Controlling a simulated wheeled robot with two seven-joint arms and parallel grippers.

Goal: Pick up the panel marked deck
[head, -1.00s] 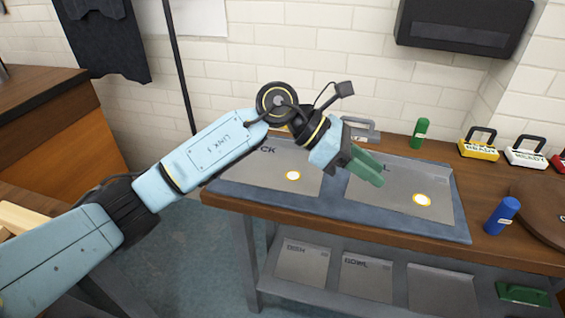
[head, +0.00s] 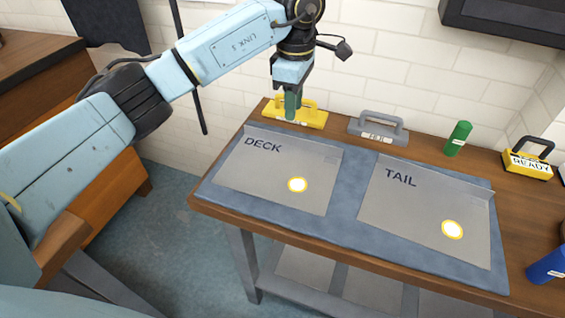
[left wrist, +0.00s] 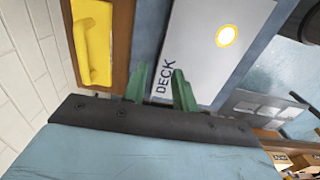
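The panel marked DECK (head: 270,178) is a flat grey sheet with a raised back lip and a white, yellow-ringed spot. It lies on the left of the blue mat (head: 345,200). It also shows in the left wrist view (left wrist: 205,45), its label beside my fingers. My left gripper (head: 291,115) points down with green fingers, above the bench behind the panel's back edge and not touching the panel. In the left wrist view the fingers (left wrist: 159,70) stand apart with nothing between them. A similar panel marked TAIL (head: 415,210) lies to the right. My right gripper is out of view.
A yellow handled block (head: 312,118) stands behind the DECK panel, close to my left fingers. A grey handled block (head: 378,130), a green cylinder (head: 458,138), a yellow READY block (head: 528,165) and a blue cylinder (head: 547,266) are farther right. The wall is behind the bench.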

